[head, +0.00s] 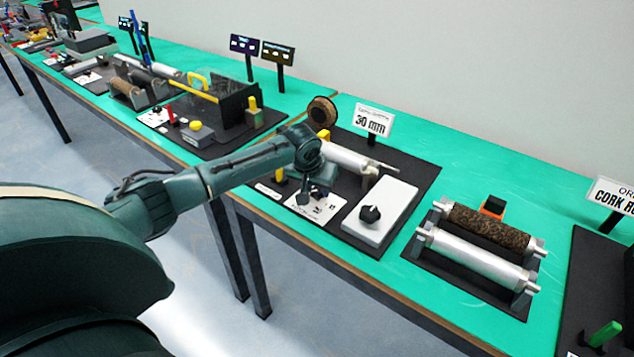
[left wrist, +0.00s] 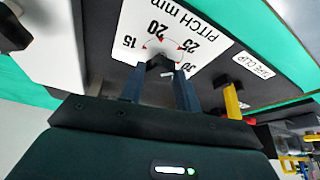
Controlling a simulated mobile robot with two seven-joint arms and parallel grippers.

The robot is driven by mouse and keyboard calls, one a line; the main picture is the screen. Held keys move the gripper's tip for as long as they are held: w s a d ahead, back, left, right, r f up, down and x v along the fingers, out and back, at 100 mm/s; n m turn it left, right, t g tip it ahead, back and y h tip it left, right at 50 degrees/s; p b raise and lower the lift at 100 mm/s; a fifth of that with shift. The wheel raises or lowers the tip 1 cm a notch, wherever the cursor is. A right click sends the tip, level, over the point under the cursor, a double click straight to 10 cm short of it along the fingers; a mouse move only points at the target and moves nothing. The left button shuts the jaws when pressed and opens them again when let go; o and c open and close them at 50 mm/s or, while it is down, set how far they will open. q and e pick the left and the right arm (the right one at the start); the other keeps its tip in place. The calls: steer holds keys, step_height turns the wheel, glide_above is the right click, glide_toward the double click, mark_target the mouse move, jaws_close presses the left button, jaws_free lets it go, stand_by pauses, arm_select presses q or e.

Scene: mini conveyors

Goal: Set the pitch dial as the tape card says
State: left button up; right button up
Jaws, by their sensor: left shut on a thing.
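The pitch dial has a white scale plate, seen in the left wrist view (left wrist: 205,32), printed "PITCH mm" with 15, 20, 25 and 30. In the head view the plate (head: 302,212) lies partly under my arm. My left gripper (left wrist: 160,78) is shut on the small black dial knob (left wrist: 158,62), one finger on each side. It also shows in the head view (head: 318,194). The fingers hide part of the knob, and I cannot tell which number it points at. The tape card (head: 374,122) reads "30 mm" and stands upright behind the station. My right gripper is in neither view.
Beside the dial is a white box (head: 392,205) with a black knob (head: 370,213). A yellow clip (left wrist: 232,100) stands near the "TAPE CLIP" label (left wrist: 252,66). Behind are a silver roller (head: 345,157) and a brown tape roll (head: 322,112). A two-roller unit (head: 480,262) stands to the right.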

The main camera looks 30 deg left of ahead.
arm_select(q)
steer(key=m, duration=0.1)
steer(key=m+h+p, duration=0.1)
steer(key=m, duration=0.1)
steer(key=m+p, duration=0.1)
steer(key=shift+a+h, duration=0.25)
steer(key=shift+h, duration=0.15)
steer(key=m+h, duration=0.1)
steer(key=m, duration=0.2)
steer(key=shift+f+m+g+b, duration=0.1)
steer(key=shift+m+g+b, duration=0.2)
steer(key=shift+m, duration=0.1)
steer(key=shift+w+a+m+h+b, duration=0.15)
steer(key=shift+m+h+b, duration=0.35)
steer(key=shift+m, duration=0.6)
steer(key=shift+g, duration=0.3)
steer(key=o, duration=1)
steer(key=shift+c, duration=0.2)
steer(key=v, duration=1.3)
steer(key=shift+r+b, duration=0.2)
steer(key=shift+b, duration=0.2)
